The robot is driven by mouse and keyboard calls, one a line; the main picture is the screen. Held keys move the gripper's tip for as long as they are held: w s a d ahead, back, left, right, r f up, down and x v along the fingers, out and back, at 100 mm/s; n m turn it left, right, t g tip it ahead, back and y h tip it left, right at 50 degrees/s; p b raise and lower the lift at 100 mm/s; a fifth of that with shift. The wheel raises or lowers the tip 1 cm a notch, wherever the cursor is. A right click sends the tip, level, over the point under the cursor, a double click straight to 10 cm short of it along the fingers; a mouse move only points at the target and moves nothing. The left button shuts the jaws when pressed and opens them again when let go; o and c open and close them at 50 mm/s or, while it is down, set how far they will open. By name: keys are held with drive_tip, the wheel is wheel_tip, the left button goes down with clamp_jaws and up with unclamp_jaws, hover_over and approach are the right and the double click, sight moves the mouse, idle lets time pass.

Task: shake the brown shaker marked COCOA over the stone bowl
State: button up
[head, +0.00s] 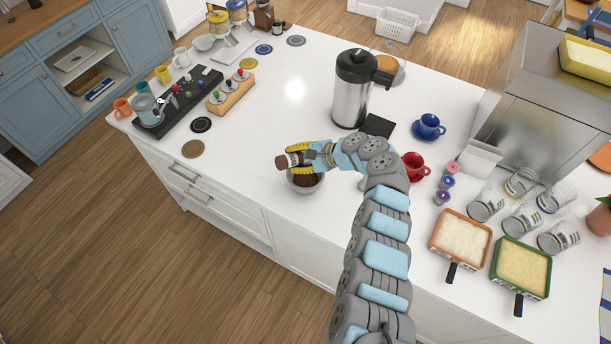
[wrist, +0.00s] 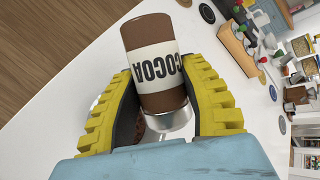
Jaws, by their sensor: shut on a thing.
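The brown shaker (wrist: 152,65) has a white band marked COCOA, which reads upside down in the wrist view. It also shows in the head view (head: 284,162), tilted well over above the stone bowl. My gripper (head: 298,163) is shut on the shaker, with yellow finger pads on both sides of it; the fingers also show in the wrist view (wrist: 160,105). The grey stone bowl (head: 304,187) stands on the white counter just below my gripper, with brown content inside. The gripper hides part of the bowl. I cannot see any powder falling.
A steel vacuum jug (head: 350,92) stands behind my gripper. A red cup (head: 415,167) and blue cup (head: 428,127) stand to its right, with several glass jars (head: 487,203) beyond. A cork coaster (head: 193,149) lies left; the counter between is clear.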

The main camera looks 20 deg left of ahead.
drive_tip(key=shift+r+n+t+h+p, duration=0.3)
drive_tip(key=shift+r+t+h+p, duration=0.15)
drive_tip(key=shift+p, duration=1.5)
drive_tip(key=t+h+p, duration=0.1)
drive_tip(key=p, duration=0.3)
drive_tip(key=shift+r+n+p, duration=0.3)
drive_tip(key=shift+n+p, duration=0.1)
drive_tip(key=shift+f+h, duration=0.15)
drive_tip(key=shift+h, duration=0.1)
drive_tip(key=shift+n+t+h+p, duration=0.3)
drive_tip(key=shift+n+t+h, duration=0.15)
drive_tip(key=shift+t, duration=0.2)
drive_tip(key=shift+a+r+n+t+h, duration=0.1)
drive_tip(key=shift+r+n+t+h, duration=0.45)
drive_tip(key=shift+t, duration=0.35)
drive_tip(key=shift+t+h, duration=0.3)
drive_tip(key=shift+h, duration=0.2)
drive_tip(key=shift+r+n, duration=0.25)
drive_tip(key=shift+n, duration=0.05)
